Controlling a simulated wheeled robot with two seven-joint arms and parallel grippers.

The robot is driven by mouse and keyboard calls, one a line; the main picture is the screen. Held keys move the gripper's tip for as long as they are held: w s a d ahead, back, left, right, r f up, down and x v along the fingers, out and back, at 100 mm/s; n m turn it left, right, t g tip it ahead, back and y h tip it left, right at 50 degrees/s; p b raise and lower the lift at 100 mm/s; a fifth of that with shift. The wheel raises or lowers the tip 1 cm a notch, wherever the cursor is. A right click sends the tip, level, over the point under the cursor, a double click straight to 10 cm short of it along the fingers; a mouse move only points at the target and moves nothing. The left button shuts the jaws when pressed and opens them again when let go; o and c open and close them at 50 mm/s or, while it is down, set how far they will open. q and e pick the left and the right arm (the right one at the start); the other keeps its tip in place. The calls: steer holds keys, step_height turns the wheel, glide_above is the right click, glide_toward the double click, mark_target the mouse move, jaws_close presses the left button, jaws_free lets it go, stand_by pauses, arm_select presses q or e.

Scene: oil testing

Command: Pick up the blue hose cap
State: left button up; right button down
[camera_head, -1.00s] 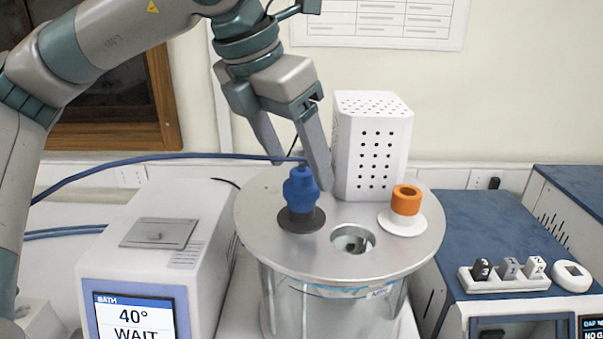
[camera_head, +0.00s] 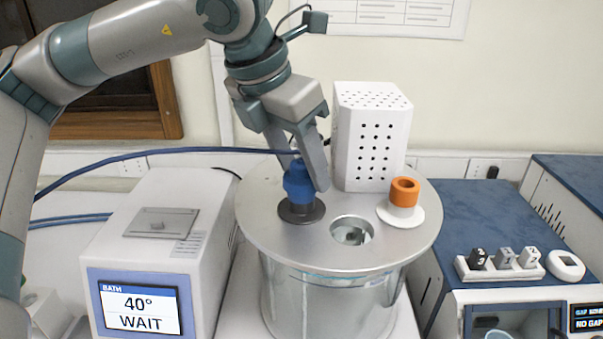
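The blue hose cap (camera_head: 298,184) stands upright in its black ring (camera_head: 300,212) on the left of the round metal lid. A blue hose (camera_head: 200,151) runs from its top off to the left. My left gripper (camera_head: 304,176) has come down over the cap from above. One finger is along the cap's right side and the other goes behind its upper left, so that fingertip is hidden. The fingers look closed against the cap, though their contact is partly hidden. The cap is seated, not lifted. My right gripper is out of view.
A white perforated box (camera_head: 368,140) stands close behind the cap on the metal lid (camera_head: 395,250). An orange-topped white cap (camera_head: 404,195) is to the right, and an open hole (camera_head: 352,231) lies in front. A white bath unit (camera_head: 190,225) stands at left.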

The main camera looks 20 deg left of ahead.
arm_select(q)
steer(key=shift+r, duration=0.1)
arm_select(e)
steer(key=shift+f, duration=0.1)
